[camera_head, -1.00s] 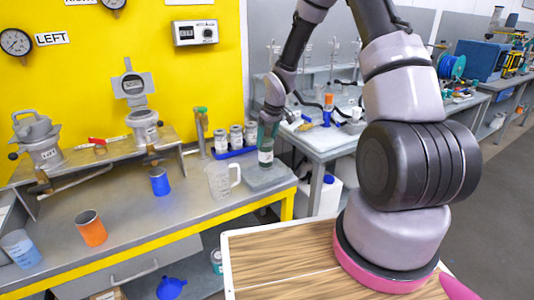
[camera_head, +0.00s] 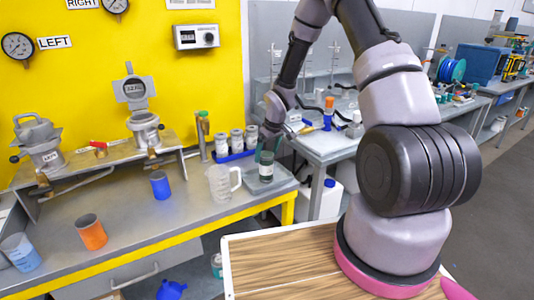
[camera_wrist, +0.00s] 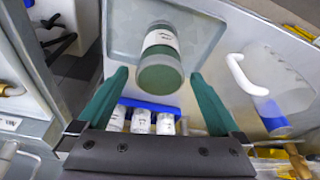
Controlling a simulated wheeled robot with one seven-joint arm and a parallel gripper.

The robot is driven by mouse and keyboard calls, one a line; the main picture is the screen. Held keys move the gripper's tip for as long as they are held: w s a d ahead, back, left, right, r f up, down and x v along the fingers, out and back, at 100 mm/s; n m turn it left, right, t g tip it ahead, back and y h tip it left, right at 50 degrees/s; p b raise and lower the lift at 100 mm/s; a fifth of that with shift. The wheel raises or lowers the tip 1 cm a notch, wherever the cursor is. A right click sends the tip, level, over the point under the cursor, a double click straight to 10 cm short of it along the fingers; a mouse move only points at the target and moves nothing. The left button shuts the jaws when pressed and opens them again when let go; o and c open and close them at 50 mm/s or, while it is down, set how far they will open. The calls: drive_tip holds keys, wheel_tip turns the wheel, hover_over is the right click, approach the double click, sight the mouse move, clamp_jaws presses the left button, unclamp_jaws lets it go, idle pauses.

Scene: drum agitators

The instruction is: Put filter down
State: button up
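The filter is a dark green canister with a white label (camera_head: 266,169). It stands on a grey square tray (camera_head: 284,185) at the right end of the workbench. In the wrist view the filter (camera_wrist: 161,58) sits on the tray (camera_wrist: 205,28), beyond my fingertips and between their lines. My gripper (camera_head: 268,145) is just above and behind the filter in the head view. Its two green fingers are spread wide in the wrist view (camera_wrist: 158,82), with visible gaps on both sides of the filter. The gripper is open and holds nothing.
A clear measuring jug (camera_head: 221,183) stands close left of the tray. Several white-labelled bottles (camera_head: 237,142) stand in a blue rack (camera_head: 235,156) behind it. A blue cup (camera_head: 160,186) and an orange cup (camera_head: 91,232) stand farther left. The bench front between them is clear.

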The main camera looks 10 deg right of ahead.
drive_tip(key=shift+r, duration=0.1)
drive_tip(key=s+d+r+m+t+h, duration=0.1)
drive_tip(key=s+d+r, duration=0.15)
drive_tip(key=r, duration=0.85)
drive_tip(key=s+d+r+m, duration=0.15)
drive_tip(key=s+r, duration=0.25)
drive_tip(key=r, duration=0.7)
drive_tip(key=s+r+m+t+y, duration=0.1)
drive_tip(key=s+r+m, duration=0.2)
drive_tip(key=s+r, duration=0.6)
drive_tip(key=s+d+r+m+t, duration=0.1)
drive_tip(key=s+r+m, duration=0.3)
drive_tip(key=s+r, duration=0.6)
drive_tip(key=s+t, duration=0.1)
drive_tip(key=s, duration=0.4)
drive_tip(key=shift+s+d+y, duration=0.25)
drive_tip(key=shift+s+y, duration=0.05)
drive_tip(key=shift+y, duration=0.1)
drive_tip(key=shift+m+t, duration=0.25)
drive_tip(key=shift+t, duration=0.05)
